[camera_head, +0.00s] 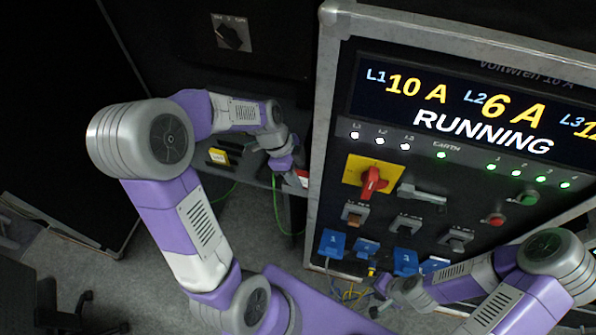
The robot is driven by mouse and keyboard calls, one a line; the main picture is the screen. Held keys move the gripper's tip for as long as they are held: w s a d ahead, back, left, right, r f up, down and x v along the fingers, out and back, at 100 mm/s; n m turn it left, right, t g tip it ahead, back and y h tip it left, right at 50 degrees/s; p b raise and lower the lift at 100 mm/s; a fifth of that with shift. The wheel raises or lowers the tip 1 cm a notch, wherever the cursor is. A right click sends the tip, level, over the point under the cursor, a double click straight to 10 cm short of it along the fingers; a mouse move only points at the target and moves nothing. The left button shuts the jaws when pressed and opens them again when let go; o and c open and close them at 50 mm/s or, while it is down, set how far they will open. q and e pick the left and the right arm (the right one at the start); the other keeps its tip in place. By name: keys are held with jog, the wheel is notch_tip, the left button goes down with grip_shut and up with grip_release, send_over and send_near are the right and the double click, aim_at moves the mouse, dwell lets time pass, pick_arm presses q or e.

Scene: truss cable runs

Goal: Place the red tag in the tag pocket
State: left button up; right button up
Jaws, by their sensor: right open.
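A small red piece with a pale lower edge, which looks like the red tag (303,178), shows at the tip of my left gripper (293,173), close to the left edge of the panel cabinet. My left arm reaches across a dark shelf. The fingers are too small and dark to tell whether they are shut on the red piece or only beside it. My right gripper (378,298) is open, low in front of the cabinet near the blue sockets and loose cables. I cannot make out the tag pocket.
The cabinet (325,120) has a lit display reading RUNNING, a red rotary switch (374,182) on a yellow plate and blue sockets (333,243). A yellow and black item (219,156) sits on the shelf. A green cable (277,215) hangs below.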

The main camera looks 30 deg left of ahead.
pick_arm(q)
jog(key=shift+a+r, duration=0.1)
jog(key=shift+r, duration=0.2)
jog(key=p+v, duration=0.1)
jog(key=v, duration=1)
jog(key=shift+a+r, duration=0.2)
jog(key=shift+r, duration=0.05)
jog(key=shift+s, duration=0.1)
